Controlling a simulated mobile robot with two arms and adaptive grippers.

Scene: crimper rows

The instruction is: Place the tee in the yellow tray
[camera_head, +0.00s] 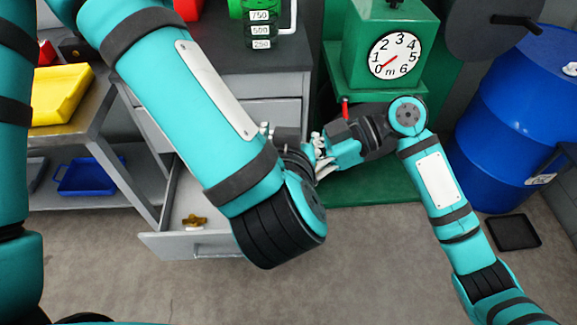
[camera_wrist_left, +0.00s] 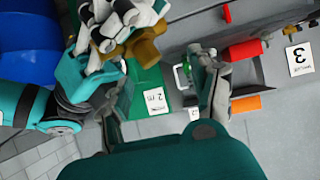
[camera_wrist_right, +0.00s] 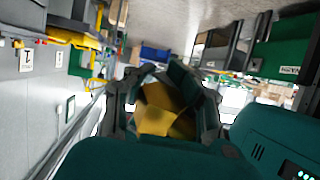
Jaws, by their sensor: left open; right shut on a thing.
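The yellow tray (camera_head: 55,98) sits on the grey bench at the left in the head view. A small brass fitting (camera_head: 193,221) lies in the open drawer (camera_head: 180,244); it may be a tee, but it is too small to be sure. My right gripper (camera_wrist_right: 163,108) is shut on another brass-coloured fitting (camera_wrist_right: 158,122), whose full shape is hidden. That held fitting also shows in the left wrist view (camera_wrist_left: 146,46). My left gripper (camera_wrist_left: 166,82) is open and empty, close to the right gripper, with both in front of the cabinet.
A blue tray (camera_head: 90,177) rests on the bench's lower shelf. A green dial machine (camera_head: 365,55) and a blue drum (camera_head: 525,115) stand at the right. The open drawer juts out below my left arm. A black tray (camera_head: 513,232) lies on otherwise clear floor.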

